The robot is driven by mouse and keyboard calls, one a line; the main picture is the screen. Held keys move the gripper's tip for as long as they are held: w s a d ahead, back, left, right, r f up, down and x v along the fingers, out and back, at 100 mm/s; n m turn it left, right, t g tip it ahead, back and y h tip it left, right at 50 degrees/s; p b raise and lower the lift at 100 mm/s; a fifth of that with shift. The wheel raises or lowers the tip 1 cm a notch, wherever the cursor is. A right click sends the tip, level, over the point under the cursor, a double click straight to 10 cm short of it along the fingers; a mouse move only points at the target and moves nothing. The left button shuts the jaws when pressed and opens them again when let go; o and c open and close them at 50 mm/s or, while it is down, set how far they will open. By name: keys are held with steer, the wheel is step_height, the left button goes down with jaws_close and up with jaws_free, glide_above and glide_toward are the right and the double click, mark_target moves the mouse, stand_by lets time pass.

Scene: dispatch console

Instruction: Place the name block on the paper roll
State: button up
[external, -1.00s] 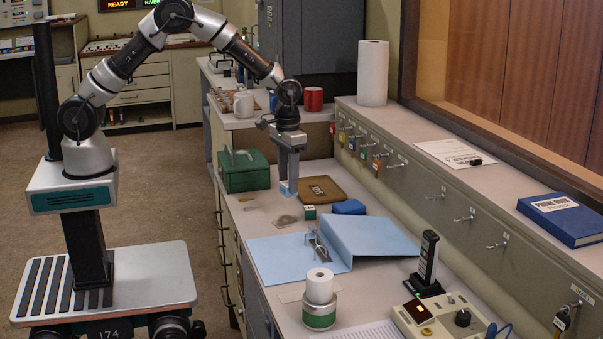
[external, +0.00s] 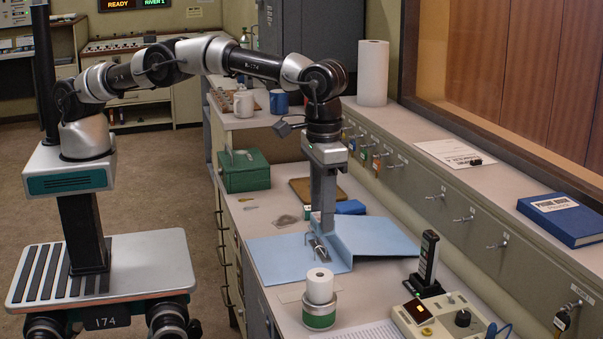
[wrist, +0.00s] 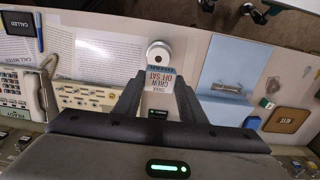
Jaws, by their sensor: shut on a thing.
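My gripper (external: 322,226) points down above the blue folder on the desk. In the wrist view its fingers are shut on a small name block (wrist: 159,82) with a white face, lettering and a teal edge. The block cannot be made out clearly in the external view. A white paper roll (external: 319,285) stands upright on a green and silver tin (external: 319,315), in front of my gripper in the external view. In the wrist view the roll (wrist: 158,51) shows just beyond the block, apart from my fingers in the external view.
The blue folder (external: 375,238) with a metal clip lies open under my gripper. A radio handset (external: 428,262) and a beige console (external: 440,318) stand to the roll's right. A green box (external: 245,172) is behind left. A taller white roll (external: 373,73) stands on the back ledge.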

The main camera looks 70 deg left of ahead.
steer(key=f, duration=0.4)
steer(key=shift+s+d, duration=0.25)
steer(key=shift+f, duration=2.9)
steer(key=shift+f, duration=0.15)
steer(key=o, duration=1)
step_height(320, 180, up, 12)
steer(key=shift+r, duration=0.15)
